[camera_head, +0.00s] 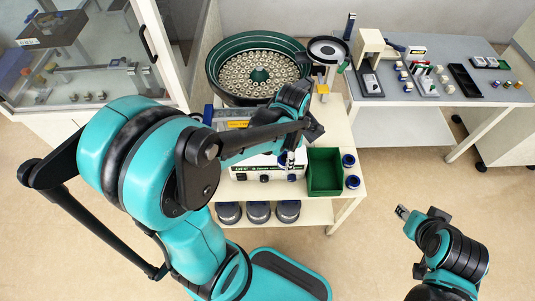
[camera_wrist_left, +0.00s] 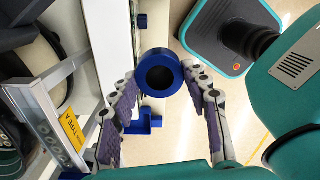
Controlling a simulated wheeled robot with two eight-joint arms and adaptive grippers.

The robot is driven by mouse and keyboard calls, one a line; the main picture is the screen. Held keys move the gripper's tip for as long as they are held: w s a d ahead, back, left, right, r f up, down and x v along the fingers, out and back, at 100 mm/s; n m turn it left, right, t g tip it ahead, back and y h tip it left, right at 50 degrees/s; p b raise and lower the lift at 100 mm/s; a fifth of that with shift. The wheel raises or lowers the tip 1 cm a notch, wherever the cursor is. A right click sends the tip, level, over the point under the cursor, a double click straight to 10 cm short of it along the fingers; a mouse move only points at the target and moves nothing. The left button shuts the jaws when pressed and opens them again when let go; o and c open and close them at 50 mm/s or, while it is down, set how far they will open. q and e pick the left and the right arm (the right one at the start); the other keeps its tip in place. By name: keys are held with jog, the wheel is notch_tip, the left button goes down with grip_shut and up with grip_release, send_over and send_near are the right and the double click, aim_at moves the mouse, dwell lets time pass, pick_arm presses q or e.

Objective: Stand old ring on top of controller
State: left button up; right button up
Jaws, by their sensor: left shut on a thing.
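A dark blue ring (camera_wrist_left: 160,73) is between the fingertips of my left gripper (camera_wrist_left: 163,80) in the left wrist view, its round hole facing the camera. My left gripper is shut on it. In the head view my left gripper (camera_head: 288,160) is over the front part of the white controller (camera_head: 254,173), beside the green bin. The gripper and arm hide part of the controller's top, and I cannot tell whether the ring touches it. My right gripper (camera_head: 402,212) is at the lower right, away from the table, and its finger opening is unclear.
A green bin (camera_head: 325,172) stands right of the controller, with two blue rings (camera_head: 349,160) beside it. A bowl feeder (camera_head: 258,68) stands behind. Dark round items (camera_head: 259,212) sit on the lower shelf. A grey table (camera_head: 435,48) at the back right holds small parts and trays.

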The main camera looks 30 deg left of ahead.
pick_arm(q)
jog(key=shift+s+a+r+n, duration=0.1)
jog(key=shift+s+n, duration=0.1)
jog(key=shift+n, duration=0.8)
jog(key=w+a+f+b, duration=0.1)
jog(key=w+a+f, duration=0.1)
jog(key=a, duration=0.1)
jog(key=w+a+f+b, duration=0.1)
jog(key=w+a+f, duration=0.1)
jog(key=a, duration=0.1)
jog(key=w+a+f+b, duration=0.2)
jog(key=a+f, duration=0.1)
jog(key=shift+a, duration=0.35)
notch_tip(320, 180, down, 4)
jog(key=shift+w+f+b, duration=0.1)
jog(key=shift+b, duration=1.05)
jog(key=o, duration=1.2)
